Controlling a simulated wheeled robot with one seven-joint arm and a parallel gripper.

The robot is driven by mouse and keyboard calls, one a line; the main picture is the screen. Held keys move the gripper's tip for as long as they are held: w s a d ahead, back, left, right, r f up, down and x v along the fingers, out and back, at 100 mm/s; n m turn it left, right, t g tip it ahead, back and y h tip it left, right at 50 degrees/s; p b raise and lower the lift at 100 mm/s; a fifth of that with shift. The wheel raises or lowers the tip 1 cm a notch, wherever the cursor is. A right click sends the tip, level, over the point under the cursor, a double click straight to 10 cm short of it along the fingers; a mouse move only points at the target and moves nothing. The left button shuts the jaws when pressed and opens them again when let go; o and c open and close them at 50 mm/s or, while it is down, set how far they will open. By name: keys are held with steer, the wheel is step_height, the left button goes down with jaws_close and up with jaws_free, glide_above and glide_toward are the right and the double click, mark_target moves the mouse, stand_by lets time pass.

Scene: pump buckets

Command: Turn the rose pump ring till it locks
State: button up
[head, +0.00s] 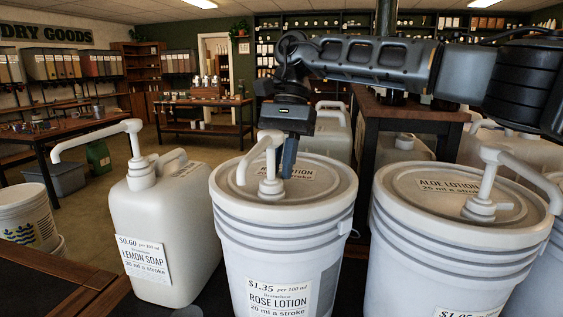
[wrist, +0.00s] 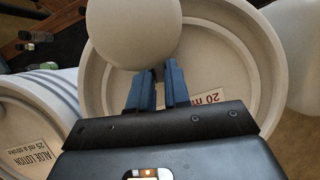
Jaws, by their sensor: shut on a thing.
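The white rose pump (head: 270,150) stands upright on the lid of the rose lotion bucket (head: 270,235). Its rose pump ring (head: 271,188) sits low on the stem, at the lid. My gripper (head: 288,176) comes down from above, just right of and behind the stem, its blue fingers ending beside the ring. In the wrist view my fingers (wrist: 160,72) are a little apart and reach under the large round white pump head (wrist: 135,30). The pump head hides the ring and the exact contact there. My gripper is shut on the ring.
The lemon soap jug (head: 160,220) with its pump stands close on the left. The aloe lotion bucket (head: 455,245) with its pump (head: 487,180) stands close on the right, under my arm. More containers stand behind. Open floor lies at the left back.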

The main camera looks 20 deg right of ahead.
jaws_close()
steer(key=shift+s+d+m, duration=0.1)
steer(key=shift+m, duration=0.2)
steer(key=shift+s+d+m+t+y+b, duration=0.3)
steer(key=shift+m+y+b, duration=0.1)
steer(key=shift+m, duration=0.5)
steer(key=m, duration=0.1)
steer(key=s+m+t+b, duration=0.1)
steer(key=m, duration=0.1)
steer(key=m+b, duration=0.1)
steer(key=shift+s+d+f+t, duration=0.15)
steer(key=shift+s+d+t, duration=0.1)
steer(key=shift+s+t, duration=0.15)
steer(key=m+b, duration=0.1)
steer(key=s+m+t+b, duration=0.1)
steer(key=m, duration=0.1)
steer(key=m+b, duration=0.1)
steer(key=shift+s+m+t+b, duration=0.3)
steer(key=shift+m+b, duration=0.1)
steer(key=shift+s+a+m+t+b, duration=0.15)
steer(key=shift+s+m+t+b, duration=0.15)
steer(key=shift+m+b, duration=0.45)
steer(key=shift+s+a+m+t+b, duration=0.1)
steer(key=shift+s+m+t+b, duration=0.2)
steer(key=shift+m+b, duration=0.45)
steer(key=shift+s+a+m+t+b, duration=0.25)
steer(key=shift+m+b, duration=0.35)
steer(key=shift+m, duration=0.3)
steer(key=shift+d, duration=0.1)
